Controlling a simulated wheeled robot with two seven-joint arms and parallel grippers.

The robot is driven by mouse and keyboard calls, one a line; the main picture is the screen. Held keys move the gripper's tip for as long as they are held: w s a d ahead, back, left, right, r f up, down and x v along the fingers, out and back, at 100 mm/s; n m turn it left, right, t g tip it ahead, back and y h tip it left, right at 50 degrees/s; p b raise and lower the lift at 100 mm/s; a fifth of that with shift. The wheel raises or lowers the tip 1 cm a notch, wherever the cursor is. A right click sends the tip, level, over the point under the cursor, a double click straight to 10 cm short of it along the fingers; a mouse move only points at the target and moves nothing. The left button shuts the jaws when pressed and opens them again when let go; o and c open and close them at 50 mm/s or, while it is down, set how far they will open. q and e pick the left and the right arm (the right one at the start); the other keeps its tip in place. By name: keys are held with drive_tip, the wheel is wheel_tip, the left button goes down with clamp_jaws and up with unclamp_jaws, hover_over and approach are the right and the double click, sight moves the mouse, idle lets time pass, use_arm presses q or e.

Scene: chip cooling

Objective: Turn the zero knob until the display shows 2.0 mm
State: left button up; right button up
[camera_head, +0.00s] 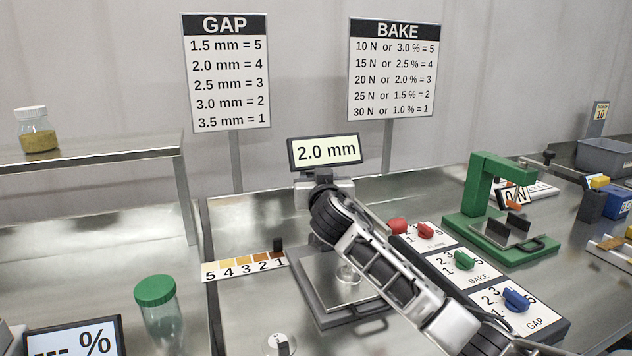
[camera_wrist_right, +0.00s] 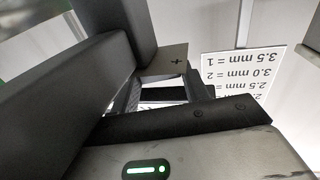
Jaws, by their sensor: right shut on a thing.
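The display (camera_head: 324,151) reads "2.0 mm" and stands on the gauge at the back of the steel bench. My right arm reaches in from the lower right, and my right gripper (camera_head: 318,190) is at the gauge head, just below the display. In the right wrist view the gripper (camera_wrist_right: 160,95) is shut around the zero knob, which its fingers hide. My left gripper is not in view.
A steel plate (camera_head: 318,262) with a handle lies under my right arm. Red (camera_head: 425,231), green (camera_head: 463,260) and blue (camera_head: 516,300) knobs sit on the panel to the right. A green press (camera_head: 480,190) stands behind them. A green-lidded jar (camera_head: 155,292) stands at left.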

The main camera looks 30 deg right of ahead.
drive_tip(key=o, duration=1)
drive_tip(key=b+v, duration=0.2)
drive_tip(key=v, duration=1.4)
drive_tip(key=shift+f, duration=0.1)
